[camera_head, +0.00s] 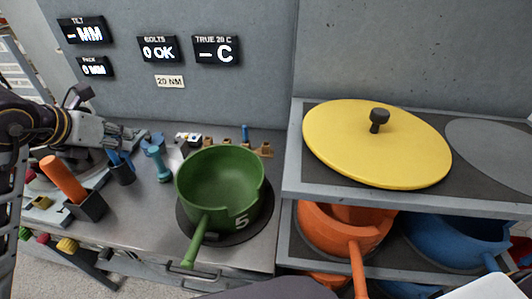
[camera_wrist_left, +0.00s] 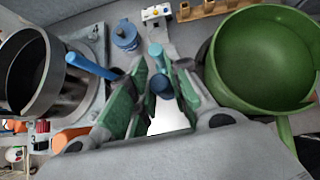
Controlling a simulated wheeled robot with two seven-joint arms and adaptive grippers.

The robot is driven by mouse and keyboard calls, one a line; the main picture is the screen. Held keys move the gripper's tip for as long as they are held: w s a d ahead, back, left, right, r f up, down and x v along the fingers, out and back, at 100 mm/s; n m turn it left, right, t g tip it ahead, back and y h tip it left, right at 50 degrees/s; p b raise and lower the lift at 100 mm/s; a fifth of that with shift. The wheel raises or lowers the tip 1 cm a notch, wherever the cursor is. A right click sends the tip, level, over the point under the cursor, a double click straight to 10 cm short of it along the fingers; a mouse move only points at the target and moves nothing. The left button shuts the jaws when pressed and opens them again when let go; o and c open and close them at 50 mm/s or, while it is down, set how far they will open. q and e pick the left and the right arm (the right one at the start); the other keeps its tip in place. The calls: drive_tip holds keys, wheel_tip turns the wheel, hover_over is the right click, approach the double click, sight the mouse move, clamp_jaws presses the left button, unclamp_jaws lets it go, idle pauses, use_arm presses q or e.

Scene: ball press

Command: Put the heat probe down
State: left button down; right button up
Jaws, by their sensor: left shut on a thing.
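My left gripper (camera_head: 122,140) reaches in from the left over the bench, its fingers closed around a blue piece that I take for the heat probe (camera_head: 116,157). The probe points down at a small dark holder (camera_head: 122,174); I cannot tell whether its tip is inside. In the left wrist view a blue rounded end (camera_wrist_left: 160,83) shows between the green-padded fingers of the left gripper (camera_wrist_left: 158,92). The fingers hide much of it. My right gripper is not in view.
A green pot (camera_head: 222,180) stands right of the gripper. A teal dumbbell-shaped piece (camera_head: 158,163) is close by. An orange handle (camera_head: 63,178) stands in a dark holder (camera_head: 88,206) at left. A shelf (camera_head: 290,175) with a yellow lid (camera_head: 350,145) is at right.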

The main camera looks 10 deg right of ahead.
sight(134, 169)
use_arm(q)
drive_tip(key=shift+s+f, duration=0.25)
drive_tip(key=shift+f, duration=1.15)
drive_tip(key=shift+s+f, duration=0.3)
drive_tip(key=shift+f, duration=1.05)
drive_tip(key=shift+s+f, duration=0.25)
drive_tip(key=shift+f, duration=1.15)
drive_tip(key=shift+s+f, duration=0.1)
drive_tip(key=shift+f, duration=0.2)
